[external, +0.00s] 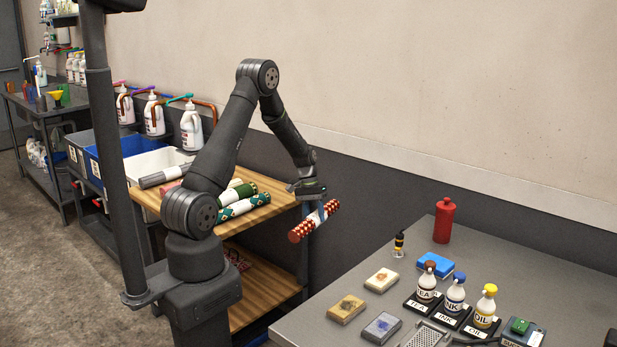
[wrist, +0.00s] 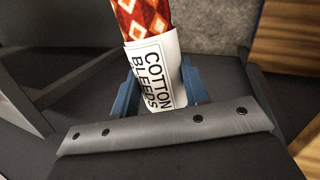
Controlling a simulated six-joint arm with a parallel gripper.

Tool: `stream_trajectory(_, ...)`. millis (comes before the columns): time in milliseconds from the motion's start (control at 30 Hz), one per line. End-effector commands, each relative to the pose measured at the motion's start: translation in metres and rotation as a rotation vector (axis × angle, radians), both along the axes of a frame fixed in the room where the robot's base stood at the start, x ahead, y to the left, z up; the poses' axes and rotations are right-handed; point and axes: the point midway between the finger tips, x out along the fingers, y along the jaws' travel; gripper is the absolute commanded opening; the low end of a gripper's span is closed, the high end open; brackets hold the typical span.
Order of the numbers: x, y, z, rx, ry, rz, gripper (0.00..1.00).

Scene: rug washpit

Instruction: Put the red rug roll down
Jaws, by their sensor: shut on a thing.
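The red rug roll (external: 304,231) has a red and white diamond pattern and a white paper band around its middle. My gripper (external: 314,216) is shut on it around the band and holds it in the air, tilted, between the wooden shelf cart and the grey table. In the wrist view the roll (wrist: 142,18) stands between my blue fingers (wrist: 158,85), and its band reads "COTTON BLEEDS". The roll's lower part is hidden there by the gripper body.
The wooden cart top (external: 262,215) left of my gripper bears several other rolls, including a green one (external: 243,205). A white bin (external: 150,163) stands behind the cart.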

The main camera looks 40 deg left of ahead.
Motion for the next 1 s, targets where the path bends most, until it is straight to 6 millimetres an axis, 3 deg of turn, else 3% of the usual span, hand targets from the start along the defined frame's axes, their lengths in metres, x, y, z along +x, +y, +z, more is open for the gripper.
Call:
stream_trajectory(100, -0.021, -0.024, -0.002, 0.001, -0.001, -0.109, 0.1)
stream_trajectory(233, -0.03, -0.033, -0.003, 0.001, -0.002, -0.16, 0.1)
stream_trajectory(1000, -0.031, -0.033, -0.003, 0.001, -0.002, -0.164, 0.1)
